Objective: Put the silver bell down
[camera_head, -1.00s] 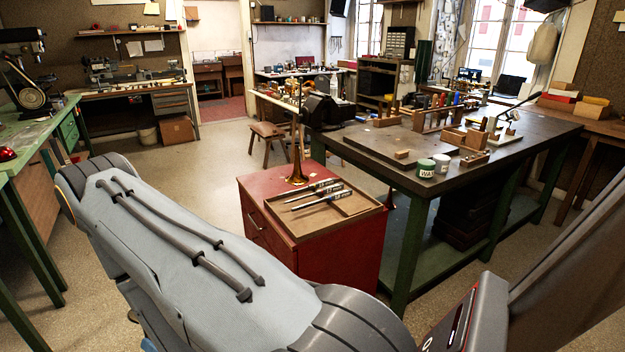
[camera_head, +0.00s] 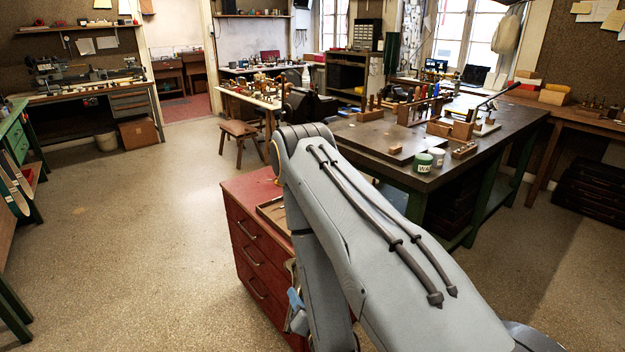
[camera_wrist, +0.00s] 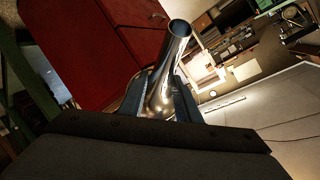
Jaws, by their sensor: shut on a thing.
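The silver bell (camera_wrist: 169,62) shows in the wrist view as a shiny metal tube with an open round end. My gripper (camera_wrist: 160,88) is shut on it, with a finger on either side of the tube. The bell's wider part is mostly hidden behind the fingers and the wrist. In the head view my arm hides most of the gripper and I cannot make out the bell clearly. The red cabinet (camera_head: 252,232) stands beside my arm, and its red surface also fills the upper left of the wrist view (camera_wrist: 85,45).
A tray (camera_head: 273,212) on the cabinet is largely covered by my arm. A wooden stool (camera_head: 240,131) stands behind. The floor left of the cabinet is clear.

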